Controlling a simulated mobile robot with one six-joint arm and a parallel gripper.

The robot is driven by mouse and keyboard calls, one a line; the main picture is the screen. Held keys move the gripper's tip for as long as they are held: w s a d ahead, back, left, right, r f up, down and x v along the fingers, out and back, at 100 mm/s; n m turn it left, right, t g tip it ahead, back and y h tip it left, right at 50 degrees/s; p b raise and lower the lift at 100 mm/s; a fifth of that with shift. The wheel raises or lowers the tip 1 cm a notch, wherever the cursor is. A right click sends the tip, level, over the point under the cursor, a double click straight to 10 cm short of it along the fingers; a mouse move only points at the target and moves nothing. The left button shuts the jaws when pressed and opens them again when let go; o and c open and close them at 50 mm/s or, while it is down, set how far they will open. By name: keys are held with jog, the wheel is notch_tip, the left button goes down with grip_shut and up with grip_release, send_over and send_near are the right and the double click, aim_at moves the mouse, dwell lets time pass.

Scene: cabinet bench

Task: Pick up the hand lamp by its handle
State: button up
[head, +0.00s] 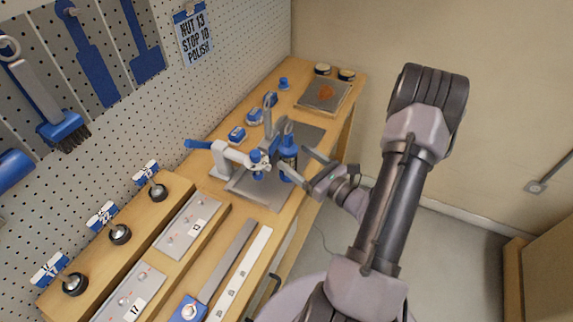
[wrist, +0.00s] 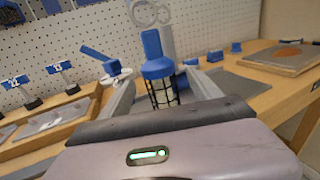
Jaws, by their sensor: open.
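The hand lamp (head: 289,147) stands upright on a grey metal plate (head: 262,193) on the bench. It has a blue handle on top and a dark wire cage around a pale bulb below. In the wrist view the lamp's blue handle (wrist: 153,50) and cage rise ahead of my gripper. My gripper (head: 293,160) is open, with its fingers low and to either side of the lamp in the picture. In the wrist view my gripper (wrist: 160,95) shows one finger left and one right of the cage. I cannot tell whether the fingers touch the lamp.
A white clamp-like fixture (head: 226,157) with a blue lever stands close left of the lamp. A grey post with a ring (wrist: 148,14) rises behind it. Small blue blocks (head: 237,134) lie farther back. A tray (head: 325,94) sits at the far end.

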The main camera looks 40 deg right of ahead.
jog(key=w+b, duration=0.1)
jog(key=w, duration=0.6)
jog(key=shift+a, duration=0.2)
grip_shut()
